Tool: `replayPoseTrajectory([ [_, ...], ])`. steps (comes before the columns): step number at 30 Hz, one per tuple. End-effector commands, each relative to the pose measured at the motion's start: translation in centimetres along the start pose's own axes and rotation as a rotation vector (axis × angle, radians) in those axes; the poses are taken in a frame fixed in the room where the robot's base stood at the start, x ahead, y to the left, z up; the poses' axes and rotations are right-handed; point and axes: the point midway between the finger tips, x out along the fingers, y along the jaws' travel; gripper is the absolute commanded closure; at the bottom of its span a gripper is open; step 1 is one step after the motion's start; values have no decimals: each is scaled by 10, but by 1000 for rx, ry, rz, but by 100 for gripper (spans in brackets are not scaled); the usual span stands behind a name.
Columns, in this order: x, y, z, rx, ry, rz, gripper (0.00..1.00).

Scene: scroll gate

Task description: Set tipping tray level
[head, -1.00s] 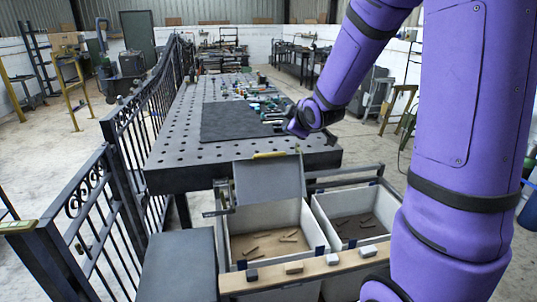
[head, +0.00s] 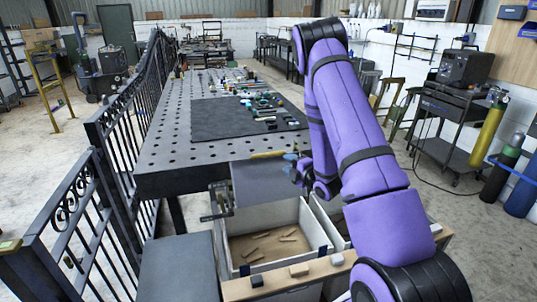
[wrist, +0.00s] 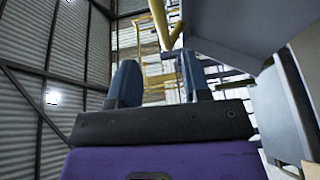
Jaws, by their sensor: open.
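The tipping tray (head: 262,185) is a dark grey plate in the head view, hung at the table's front end above a white bin. It stands steeply tilted, with a yellow bar (head: 268,154) along its top edge. My gripper (head: 292,158) is at the tray's upper right corner, its blue fingers pointing left. In the wrist view my gripper (wrist: 160,80) has its two fingers apart, with the yellow bar (wrist: 160,22) ahead, in line with the gap. A grey panel (wrist: 235,25), apparently the tray, fills the upper right. I cannot tell whether anything touches.
White bins (head: 285,215) with small brown pieces stand below the tray. A wooden rail (head: 290,278) with small blocks runs in front. The perforated table (head: 165,165) with a dark mat (head: 225,122) lies behind. A black iron gate (head: 110,170) stands at left.

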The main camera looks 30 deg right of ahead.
Motion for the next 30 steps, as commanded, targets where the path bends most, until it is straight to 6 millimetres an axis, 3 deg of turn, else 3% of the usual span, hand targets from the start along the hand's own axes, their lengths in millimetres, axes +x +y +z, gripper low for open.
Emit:
replayPoseTrajectory([
  [5, 4, -4, 1, -12, 8, 14, 56],
  [21, 87, -3, 0, -11, 7, 13, 56],
  [30, 106, -3, 0, -9, 6, 11, 56],
])
